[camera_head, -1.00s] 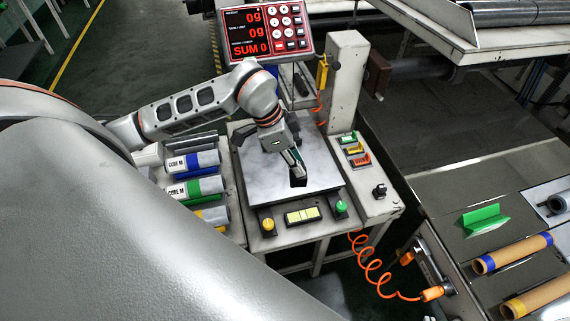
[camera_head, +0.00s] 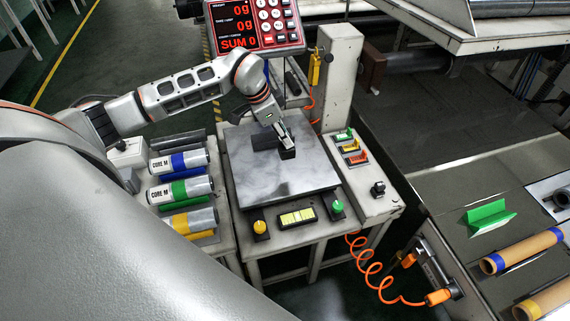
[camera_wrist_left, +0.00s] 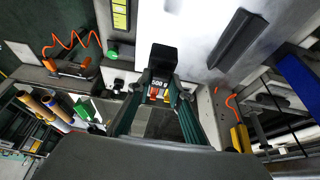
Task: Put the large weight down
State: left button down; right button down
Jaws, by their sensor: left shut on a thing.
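The large weight (camera_head: 288,153) is a small black block held between the fingertips of my left gripper (camera_head: 284,135). In the left wrist view the weight (camera_wrist_left: 162,60) shows a "500 g" label, and the left gripper (camera_wrist_left: 160,98) is shut on it. The weight is over the grey scale plate (camera_head: 270,183); the plate also shows in the left wrist view (camera_wrist_left: 190,35). I cannot tell whether its underside touches the plate. The display (camera_head: 252,25) reads 0g. My right gripper is not in view.
Labelled cores (camera_head: 180,162) lie left of the plate. A white post (camera_head: 340,75) stands behind right, and knobs (camera_head: 260,228) line the front. Much of the plate is bare.

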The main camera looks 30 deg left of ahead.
aim_at(282, 146)
pick_arm(q)
notch_tip(282, 146, down, 5)
jog(key=shift+f+b, duration=0.1)
jog(key=shift+b, duration=0.2)
jog(key=shift+f, duration=0.35)
notch_tip(282, 146, down, 5)
jog(key=shift+b, duration=0.45)
jog(key=shift+f, duration=0.25)
jog(key=shift+f, duration=0.15)
jog(key=c, duration=1.8)
grip_release()
jog(key=shift+f, duration=0.1)
